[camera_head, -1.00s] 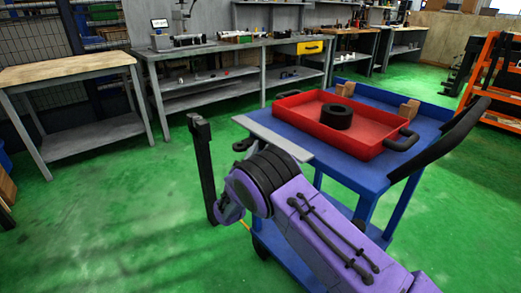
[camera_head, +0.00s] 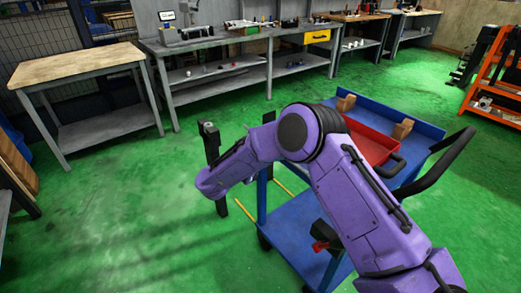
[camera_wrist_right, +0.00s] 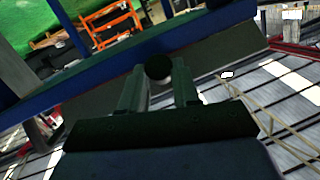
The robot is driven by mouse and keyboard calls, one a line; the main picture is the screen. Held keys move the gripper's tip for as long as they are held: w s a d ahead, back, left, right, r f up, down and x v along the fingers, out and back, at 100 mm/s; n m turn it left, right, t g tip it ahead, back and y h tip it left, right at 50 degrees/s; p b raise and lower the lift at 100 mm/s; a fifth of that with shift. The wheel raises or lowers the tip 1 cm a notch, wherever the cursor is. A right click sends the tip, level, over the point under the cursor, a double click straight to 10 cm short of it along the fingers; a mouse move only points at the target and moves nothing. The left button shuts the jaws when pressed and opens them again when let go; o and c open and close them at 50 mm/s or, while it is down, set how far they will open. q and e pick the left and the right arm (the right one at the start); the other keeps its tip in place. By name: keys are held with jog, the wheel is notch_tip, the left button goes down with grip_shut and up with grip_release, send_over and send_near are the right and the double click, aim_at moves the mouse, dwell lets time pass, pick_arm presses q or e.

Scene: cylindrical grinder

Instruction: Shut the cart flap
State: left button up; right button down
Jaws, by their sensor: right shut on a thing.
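The blue cart (camera_head: 428,128) stands at the right of the head view, with my purple right arm reaching across it. The arm hides the cart's left end, so the grey flap is not clearly visible there. In the right wrist view my right gripper (camera_wrist_right: 159,88) is shut on a dark round knob (camera_wrist_right: 158,67). A dark grey panel (camera_wrist_right: 222,50), apparently the flap, lies just behind the knob. The blue cart edge (camera_wrist_right: 75,82) runs beside it.
A red tray (camera_head: 374,148) and wooden blocks (camera_head: 403,128) sit on the cart top. A black handle (camera_head: 440,162) rises at its right. A workbench (camera_head: 75,72) stands behind, with green floor clear between.

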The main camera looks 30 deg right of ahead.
jog(key=r+y+p, duration=0.1)
jog(key=y+p, duration=0.1)
jog(key=p, duration=0.1)
jog(key=d+r+g+y+p, duration=0.1)
jog(key=r+y+p, duration=0.1)
jog(key=y+p, duration=0.1)
jog(key=shift+r+m+p, duration=0.3)
jog(key=shift+m+p, duration=0.1)
jog(key=shift+p, duration=0.3)
jog(key=shift+w+d+r+y+p, duration=0.1)
jog(key=shift+d+r+y+p, duration=0.2)
jog(key=shift+y+p, duration=0.85)
jog(key=shift+f, duration=0.1)
jog(key=c, duration=0.8)
grip_release()
jog(key=shift+d, duration=0.1)
jog(key=b+v, duration=0.1)
jog(key=v, duration=0.9)
jog(key=shift+a, duration=0.25)
